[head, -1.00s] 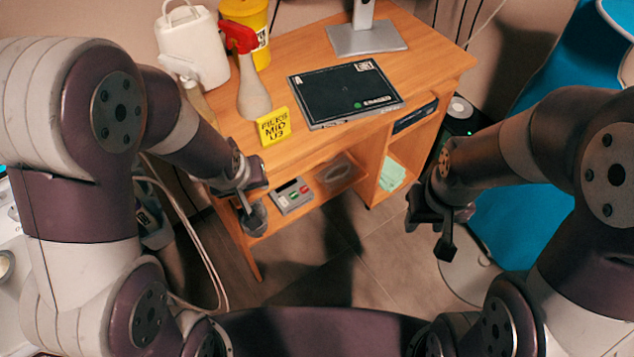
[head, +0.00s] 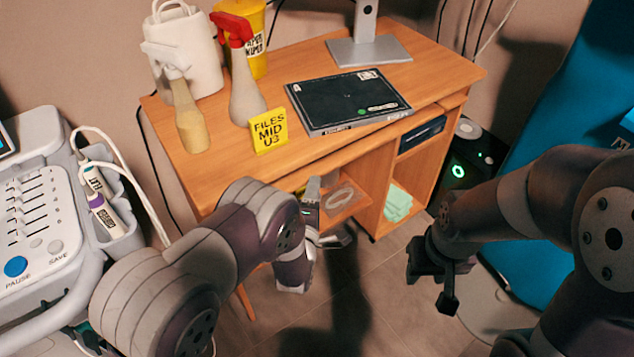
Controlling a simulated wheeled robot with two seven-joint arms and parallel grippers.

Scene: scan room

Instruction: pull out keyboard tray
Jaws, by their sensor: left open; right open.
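The wooden desk (head: 215,165) stands ahead of me. A thin board edge that looks like the keyboard tray (head: 350,152) runs just under the desktop's front; it appears pushed in. My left gripper (head: 322,212) is open, in front of the desk below that edge, near the lower shelf. My own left wrist partly hides it, and I cannot tell whether it touches the desk. My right gripper (head: 432,277) is open and empty, out over the floor to the right, apart from the desk.
On the desktop are a black flat panel (head: 345,100), a yellow sign (head: 269,132), a red-topped spray bottle (head: 245,85) and a monitor stand (head: 368,48). A lower shelf (head: 350,203) holds a clear item. A control console (head: 30,225) stands left, a blue couch (head: 560,110) right.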

